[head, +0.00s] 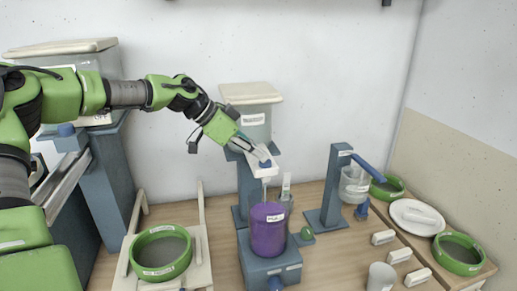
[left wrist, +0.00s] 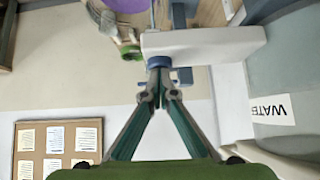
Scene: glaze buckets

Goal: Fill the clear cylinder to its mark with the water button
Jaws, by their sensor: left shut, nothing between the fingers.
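My left gripper (head: 262,158) is shut and empty. Its fingertips are at the blue button (left wrist: 158,62) on the white front block of the water tank (head: 252,110); they look to be against it, but I cannot tell how far it is pressed. The tank's WATER label shows in the left wrist view (left wrist: 268,108). Below stands a clear container holding purple liquid (head: 268,232), on a blue base (head: 268,268). A narrow clear piece with a pale label (head: 286,184) rises beside it. I cannot tell which is the marked cylinder; no mark or water level is readable. My right gripper is out of view.
A blue stand (head: 328,190) holds a clear cup (head: 354,186) to the right. Green-rimmed sieves (head: 160,252) (head: 458,252) sit at left and right. A white plate (head: 416,216), small labelled blocks (head: 384,237) and a pale cup (head: 381,277) occupy the table's right side.

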